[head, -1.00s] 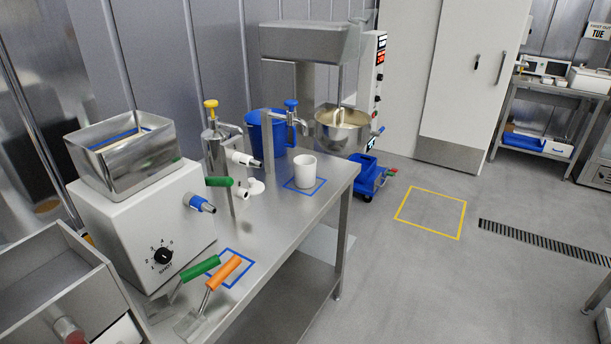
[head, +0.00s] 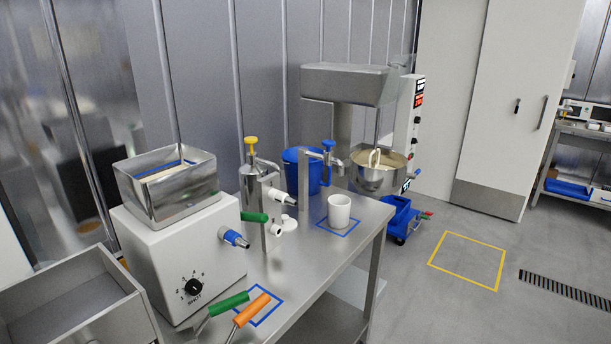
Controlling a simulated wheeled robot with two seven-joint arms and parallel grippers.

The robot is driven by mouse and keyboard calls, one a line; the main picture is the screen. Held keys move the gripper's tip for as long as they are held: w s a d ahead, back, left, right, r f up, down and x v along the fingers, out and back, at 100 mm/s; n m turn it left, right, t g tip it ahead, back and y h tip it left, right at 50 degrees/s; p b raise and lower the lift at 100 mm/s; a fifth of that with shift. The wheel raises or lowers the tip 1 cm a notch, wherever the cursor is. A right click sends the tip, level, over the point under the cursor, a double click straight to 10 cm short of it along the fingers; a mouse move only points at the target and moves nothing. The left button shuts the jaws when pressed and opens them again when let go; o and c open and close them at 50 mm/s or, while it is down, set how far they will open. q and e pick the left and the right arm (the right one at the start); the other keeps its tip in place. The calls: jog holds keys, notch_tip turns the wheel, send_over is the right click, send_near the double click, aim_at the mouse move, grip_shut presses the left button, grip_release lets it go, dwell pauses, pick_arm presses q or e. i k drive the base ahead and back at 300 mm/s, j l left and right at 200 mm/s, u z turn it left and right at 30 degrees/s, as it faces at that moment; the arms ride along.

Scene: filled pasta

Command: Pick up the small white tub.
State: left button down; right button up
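The small white tub (head: 339,210) stands upright on the steel table (head: 322,264), inside or on a blue taped square (head: 322,226) near the table's far right end. Its open top faces up. It stands in front of the tap post and a blue bucket (head: 303,170). Neither of my grippers shows in the head view, so I cannot see whether they are open or shut.
A white machine with a steel hopper (head: 168,187) stands at the table's left. Green-handled (head: 229,303) and orange-handled (head: 252,309) tools lie at the front. A mixer (head: 378,178) stands behind. Floor around a yellow taped square (head: 467,259) is clear.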

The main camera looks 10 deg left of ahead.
aim_at(339, 212)
jog(key=i+l+u, duration=0.15)
jog(key=i+l, duration=0.15)
jog(key=i+l+u, duration=0.1)
jog(key=i+l, duration=0.25)
jog(key=i+l+u, duration=0.15)
jog(key=i+l, duration=0.15)
jog(key=i+l+u, duration=0.1)
jog(key=i+l, duration=0.15)
jog(key=l, duration=0.25)
jog(key=i+l+u, duration=0.15)
jog(key=i+l, duration=0.15)
jog(key=l, duration=0.15)
jog(key=i+l+u, duration=0.1)
jog(key=l, duration=0.35)
jog(key=i, duration=0.1)
